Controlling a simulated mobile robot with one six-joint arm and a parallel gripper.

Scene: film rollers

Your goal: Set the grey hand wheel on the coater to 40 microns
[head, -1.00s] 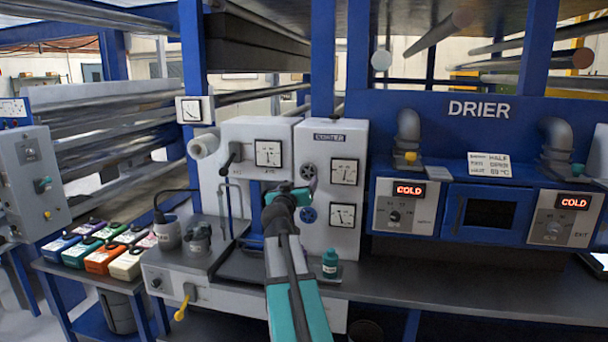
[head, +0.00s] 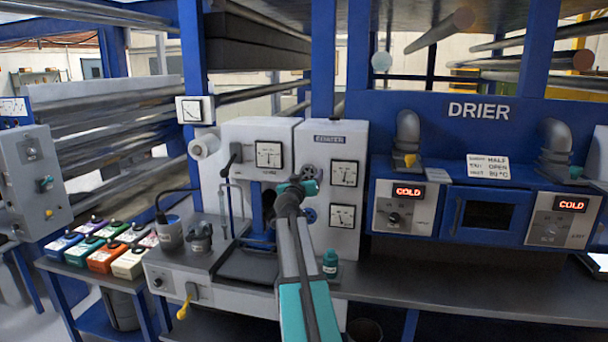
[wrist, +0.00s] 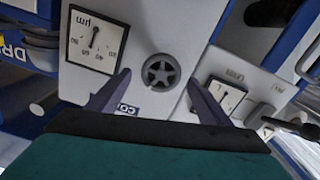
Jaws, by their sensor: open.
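The grey hand wheel (head: 308,171) is on the white coater panel (head: 333,145), just under the COATER label. In the wrist view the wheel (wrist: 160,73) appears between and beyond my two fingertips, and I see no contact. My gripper (head: 300,184) is open and empty in front of the panel, just below and left of the wheel in the head view; its fingers (wrist: 160,79) are spread in the wrist view. A dial marked µm (wrist: 94,40) shows upside down beside the wheel; the head view shows it too (head: 344,173). Its reading is too small to tell surely.
A blue hand wheel (head: 309,215) sits lower on the panel, partly behind my arm. A second dial (head: 342,217) is beside it. The drier (head: 480,180) is to the right.

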